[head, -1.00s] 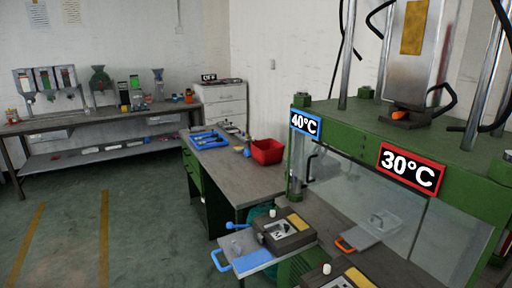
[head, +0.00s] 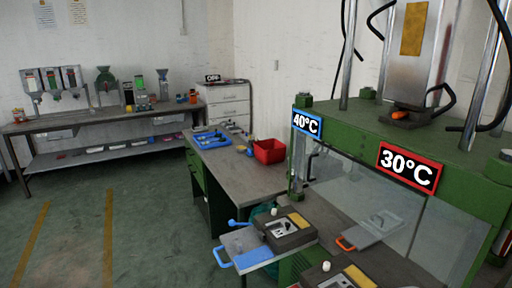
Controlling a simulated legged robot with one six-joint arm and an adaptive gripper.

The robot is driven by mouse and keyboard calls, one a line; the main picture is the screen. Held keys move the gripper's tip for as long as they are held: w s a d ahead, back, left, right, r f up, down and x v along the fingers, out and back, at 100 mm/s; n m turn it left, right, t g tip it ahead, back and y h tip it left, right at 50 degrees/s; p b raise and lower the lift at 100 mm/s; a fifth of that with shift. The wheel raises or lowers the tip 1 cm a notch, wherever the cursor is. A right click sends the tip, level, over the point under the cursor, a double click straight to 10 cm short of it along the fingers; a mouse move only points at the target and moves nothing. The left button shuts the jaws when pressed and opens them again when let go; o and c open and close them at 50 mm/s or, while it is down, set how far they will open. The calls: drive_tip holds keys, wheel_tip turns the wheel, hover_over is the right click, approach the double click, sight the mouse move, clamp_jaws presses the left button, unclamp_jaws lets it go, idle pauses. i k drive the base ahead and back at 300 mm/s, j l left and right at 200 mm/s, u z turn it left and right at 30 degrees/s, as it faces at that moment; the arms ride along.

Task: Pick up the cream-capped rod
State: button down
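I cannot tell for sure which thing is the cream-capped rod. A small cream cap (head: 274,211) stands up at the back left of the dark grey box (head: 288,231) on the near bench. A second cream cap (head: 326,266) stands on another dark box (head: 348,279) at the bottom edge, which cuts that box off. No shaft shows clearly under either cap. My gripper is not in view.
The green press (head: 350,125) with 40°C and 30°C signs fills the right side. A blue-handled plate (head: 250,257) sticks out by the near box. A red bin (head: 269,150) and blue tray (head: 211,138) stand on the middle bench. Green floor at left is clear.

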sight(326, 267)
drive_tip(key=j, duration=0.25)
drive_tip(key=i+j+z, duration=0.1)
drive_tip(key=j, duration=0.2)
drive_tip(key=i+j+z, duration=0.1)
drive_tip(key=j, duration=0.2)
drive_tip(key=i+j, duration=0.25)
drive_tip(key=i+j+z, duration=0.15)
drive_tip(key=j, duration=0.2)
drive_tip(key=i+j+z, duration=0.1)
drive_tip(key=j, duration=0.25)
drive_tip(key=i+j+z, duration=0.1)
drive_tip(key=j, duration=0.25)
drive_tip(key=i+j, duration=0.2)
drive_tip(key=j, duration=0.15)
drive_tip(key=i+j+z, duration=0.2)
drive_tip(key=i+j, duration=0.25)
drive_tip(key=z, duration=2.15)
drive_tip(key=i+l, duration=0.25)
drive_tip(key=l, duration=0.15)
drive_tip(key=i+l+u, duration=0.15)
drive_tip(key=i+l, duration=0.15)
